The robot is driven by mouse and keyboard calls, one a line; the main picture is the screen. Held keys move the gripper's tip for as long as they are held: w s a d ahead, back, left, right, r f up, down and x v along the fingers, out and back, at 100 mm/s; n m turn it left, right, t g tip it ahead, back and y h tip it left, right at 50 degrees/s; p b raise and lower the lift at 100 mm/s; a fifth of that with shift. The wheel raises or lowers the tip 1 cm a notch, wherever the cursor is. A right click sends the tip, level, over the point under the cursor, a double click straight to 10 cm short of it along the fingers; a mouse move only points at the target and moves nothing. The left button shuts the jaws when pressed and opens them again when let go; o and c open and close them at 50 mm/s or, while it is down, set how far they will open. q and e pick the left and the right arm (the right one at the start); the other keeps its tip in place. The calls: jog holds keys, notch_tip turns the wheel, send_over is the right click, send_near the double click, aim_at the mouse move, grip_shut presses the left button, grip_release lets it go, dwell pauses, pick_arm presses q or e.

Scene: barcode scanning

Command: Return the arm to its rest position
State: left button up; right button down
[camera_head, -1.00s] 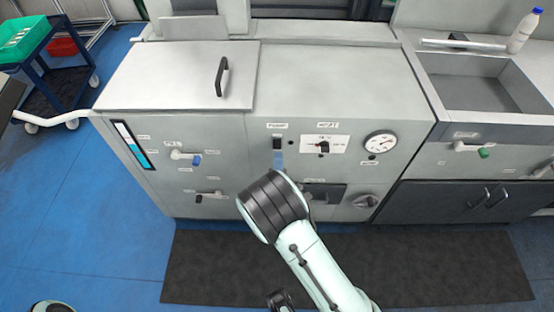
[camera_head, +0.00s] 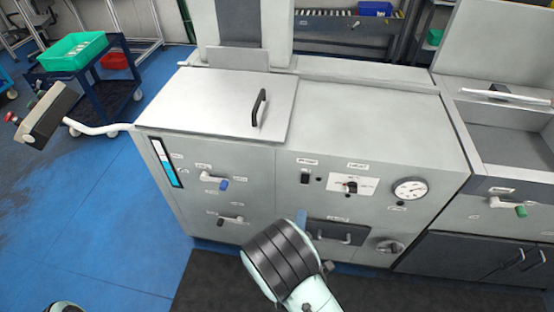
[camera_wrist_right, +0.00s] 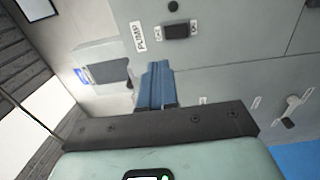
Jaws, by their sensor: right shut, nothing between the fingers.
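My right arm comes up from the bottom of the head view, with its dark banded wrist in front of the grey machine (camera_head: 350,110). The blue fingers of my right gripper (camera_head: 301,217) show just past the wrist, below the pump switch (camera_head: 305,178). In the right wrist view the blue fingers (camera_wrist_right: 156,85) are together with nothing between them. The pump switch (camera_wrist_right: 176,31) is beyond them, apart from the fingertips. At the bottom left of the head view only a rounded piece of my own body shows; my left gripper does not show.
The machine front carries a blue-handled valve (camera_head: 215,181), a gauge (camera_head: 409,189) and a dark drawer recess (camera_head: 340,233). A sink (camera_head: 510,145) is at right. A cart with a green bin (camera_head: 72,52) stands at left. Blue floor (camera_head: 110,220) is open at left.

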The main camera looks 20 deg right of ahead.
jog(key=shift+f, duration=0.1)
jog(key=s+f+m+g+y+p, duration=0.3)
jog(key=s+f+m+g, duration=0.15)
jog(key=f, duration=0.45)
jog(key=s+f+m+g+y+p, duration=0.35)
jog(key=s+f+g, duration=0.25)
jog(key=f, duration=0.3)
jog(key=s+a+m+g+y+p, duration=0.4)
jog(key=s+a+m+g+y, duration=0.2)
jog(key=s+a, duration=0.4)
jog(key=s+m, duration=0.1)
jog(key=s, duration=0.2)
jog(key=shift+m+y, duration=0.35)
jog(key=shift+m, duration=0.05)
